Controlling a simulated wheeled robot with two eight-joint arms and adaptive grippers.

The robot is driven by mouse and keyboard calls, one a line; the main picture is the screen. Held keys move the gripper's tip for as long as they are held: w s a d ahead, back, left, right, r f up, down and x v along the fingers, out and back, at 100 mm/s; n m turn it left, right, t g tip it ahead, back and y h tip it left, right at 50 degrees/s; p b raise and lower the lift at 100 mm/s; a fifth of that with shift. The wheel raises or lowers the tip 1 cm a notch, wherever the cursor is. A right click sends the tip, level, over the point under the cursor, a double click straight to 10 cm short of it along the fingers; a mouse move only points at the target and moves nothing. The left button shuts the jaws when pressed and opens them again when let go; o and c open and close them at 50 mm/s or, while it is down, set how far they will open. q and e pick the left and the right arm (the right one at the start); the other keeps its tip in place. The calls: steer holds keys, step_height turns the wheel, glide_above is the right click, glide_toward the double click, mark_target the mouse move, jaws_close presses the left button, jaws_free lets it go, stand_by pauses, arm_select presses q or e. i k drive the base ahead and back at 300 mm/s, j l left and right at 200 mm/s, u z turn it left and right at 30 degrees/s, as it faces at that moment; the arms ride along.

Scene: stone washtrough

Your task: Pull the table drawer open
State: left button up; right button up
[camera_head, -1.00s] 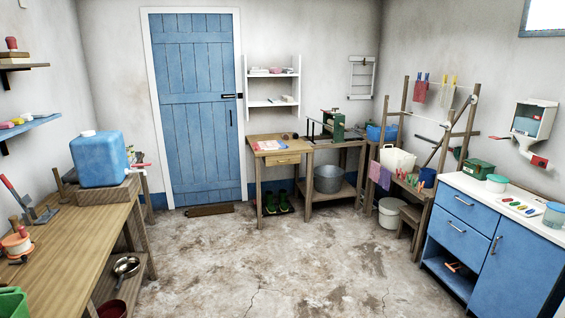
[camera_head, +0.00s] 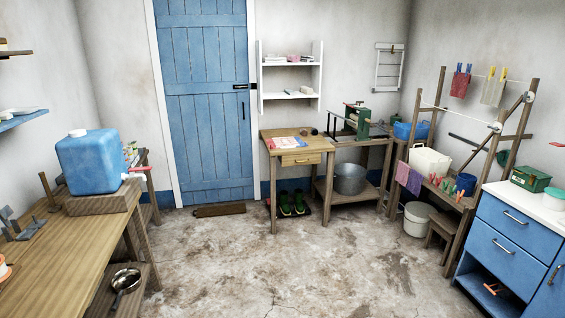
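The small wooden table (camera_head: 318,147) stands against the back wall, right of the blue door. Its drawer (camera_head: 301,159) is a light wood front under the tabletop, with a small handle at its middle. The drawer looks shut, its front about flush with the table frame. Papers or a booklet and a small dark object lie on the tabletop. Neither of my grippers shows in the head view, and the table is some way off across the floor.
The floor (camera_head: 235,262) between me and the table is clear. A wooden bench (camera_head: 65,262) with a blue water container (camera_head: 90,163) runs along the left. Blue cabinets (camera_head: 507,240) and a wooden drying rack (camera_head: 464,200) stand at the right. Green boots (camera_head: 292,204) sit under the table.

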mark_target(314, 158)
steer(key=i+u, duration=0.4)
steer(key=i, duration=1.7)
steer(key=i+j+z, duration=0.2)
steer(key=i, duration=0.3)
steer(key=i+z, duration=0.2)
steer(key=i, duration=0.3)
steer(key=i+j+z, duration=0.2)
steer(key=i, duration=0.25)
steer(key=i+j+z, duration=0.2)
steer(key=i+j, duration=0.2)
steer(key=i+j+z, duration=0.9)
steer(key=j, duration=0.2)
steer(key=i, duration=0.05)
